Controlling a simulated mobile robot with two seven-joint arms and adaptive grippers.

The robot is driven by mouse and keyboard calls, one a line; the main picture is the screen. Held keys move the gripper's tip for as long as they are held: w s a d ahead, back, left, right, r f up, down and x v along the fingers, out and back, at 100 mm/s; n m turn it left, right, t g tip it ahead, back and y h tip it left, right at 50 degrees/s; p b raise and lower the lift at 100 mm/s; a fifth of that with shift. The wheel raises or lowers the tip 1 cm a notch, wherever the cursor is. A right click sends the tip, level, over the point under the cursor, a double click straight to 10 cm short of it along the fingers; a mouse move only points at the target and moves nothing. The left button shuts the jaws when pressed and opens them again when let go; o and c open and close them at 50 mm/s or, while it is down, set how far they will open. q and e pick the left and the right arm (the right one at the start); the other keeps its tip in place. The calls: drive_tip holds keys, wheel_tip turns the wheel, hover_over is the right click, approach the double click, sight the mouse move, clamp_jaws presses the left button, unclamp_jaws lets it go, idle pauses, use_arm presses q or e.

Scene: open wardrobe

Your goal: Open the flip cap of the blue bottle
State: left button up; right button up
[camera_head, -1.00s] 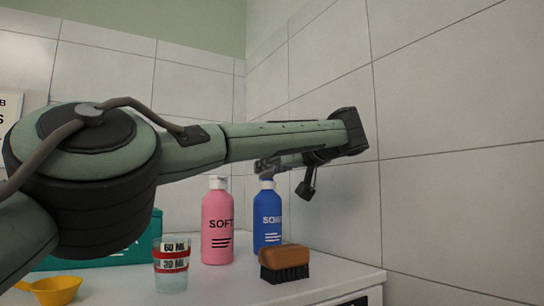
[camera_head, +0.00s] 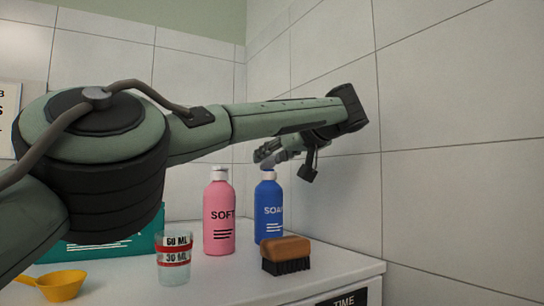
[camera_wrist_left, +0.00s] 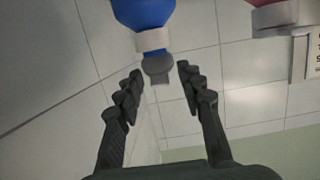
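The blue bottle (camera_head: 269,212) stands upright on the white counter, close to the tiled wall, with a white cap on top. In the left wrist view the blue bottle (camera_wrist_left: 145,12) comes in at the top, with its white cap (camera_wrist_left: 152,40). A grey rounded flap (camera_wrist_left: 158,68) sticks out from the cap and looks raised. My left gripper (camera_head: 266,155) is just above the cap, with a small gap between them. In the wrist view its fingers (camera_wrist_left: 160,80) are spread on both sides of the flap, with nothing gripped. My right gripper is not in view.
A pink bottle (camera_head: 219,218) stands close to the left of the blue one. A brown brush (camera_head: 286,250) lies in front. A measuring cup (camera_head: 174,262), a yellow scoop (camera_head: 62,286) and a teal box (camera_head: 125,251) are further left. The tiled wall (camera_head: 430,190) is close on the right.

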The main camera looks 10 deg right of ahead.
use_arm(q)
drive_tip(key=v, duration=1.2)
